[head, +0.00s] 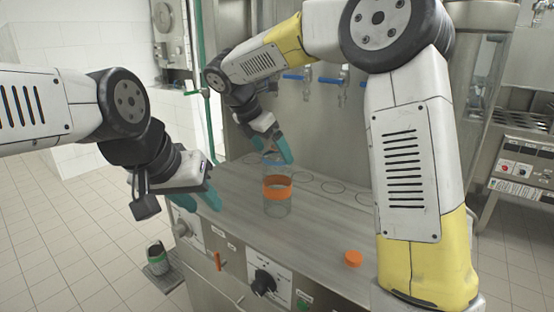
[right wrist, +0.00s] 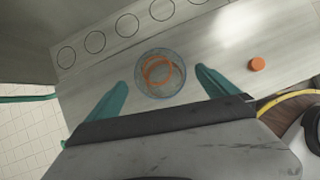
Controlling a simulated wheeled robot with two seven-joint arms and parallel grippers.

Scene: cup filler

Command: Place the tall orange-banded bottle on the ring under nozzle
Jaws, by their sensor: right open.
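The clear bottle with the orange band (head: 278,190) stands upright on the metal counter, in front of the row of rings. In the right wrist view the bottle (right wrist: 160,74) is seen from above, between and slightly beyond the fingertips. My right gripper (head: 277,148) is open at the bottle's top, with teal fingers apart; I cannot tell whether they touch it. Dark ring outlines (head: 331,187) mark the counter behind the bottle; several rings (right wrist: 95,42) show in the right wrist view. Nozzles (head: 306,84) with blue handles are on the back panel. My left gripper (head: 212,194) is left of the bottle, its opening unclear.
A loose orange cap (head: 353,258) lies on the counter near the front right. A control panel with a black knob (head: 263,282) is on the counter's front face. My right arm hides part of the counter.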

